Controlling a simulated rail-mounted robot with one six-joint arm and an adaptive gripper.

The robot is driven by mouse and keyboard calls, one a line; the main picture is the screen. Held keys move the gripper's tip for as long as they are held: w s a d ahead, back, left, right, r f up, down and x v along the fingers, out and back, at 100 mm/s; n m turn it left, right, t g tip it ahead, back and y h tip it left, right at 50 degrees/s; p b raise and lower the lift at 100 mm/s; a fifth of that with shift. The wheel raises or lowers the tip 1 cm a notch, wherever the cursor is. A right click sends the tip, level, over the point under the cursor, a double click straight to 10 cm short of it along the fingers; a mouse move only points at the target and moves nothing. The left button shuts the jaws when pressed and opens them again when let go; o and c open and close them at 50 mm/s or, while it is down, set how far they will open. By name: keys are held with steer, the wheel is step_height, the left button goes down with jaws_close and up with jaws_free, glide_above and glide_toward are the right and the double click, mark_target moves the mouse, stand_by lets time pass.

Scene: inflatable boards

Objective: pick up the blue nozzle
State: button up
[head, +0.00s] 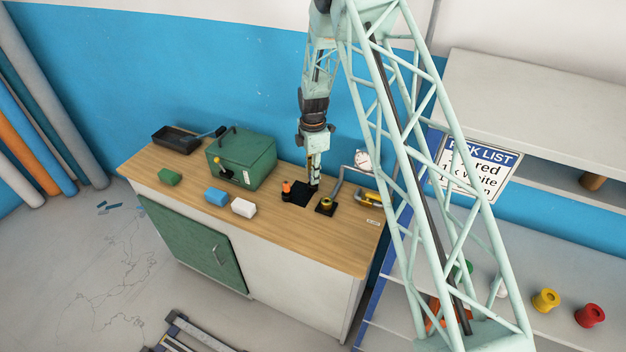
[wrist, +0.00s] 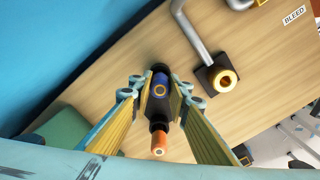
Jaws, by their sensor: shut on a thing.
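In the head view my gripper (head: 314,183) points down at the bench's right part, and I cannot make out the blue nozzle there. An orange nozzle (head: 286,187) with a dark base stands just left of my gripper; it also shows in the wrist view (wrist: 159,141). I cannot tell whether the blue nozzle is clear of the black holder (head: 300,194).
A brass fitting on a black block (head: 326,208) and a bent grey pipe (head: 338,184) stand close right of my gripper. The bench's front strip is clear.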

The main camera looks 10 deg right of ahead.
steer(key=shift+r, duration=0.15)
steer(key=shift+r+b, duration=0.85)
steer(key=shift+r, duration=4)
steer(key=shift+r, duration=0.1)
steer(key=shift+r+p, duration=0.65)
steer(key=shift+r, duration=1.75)
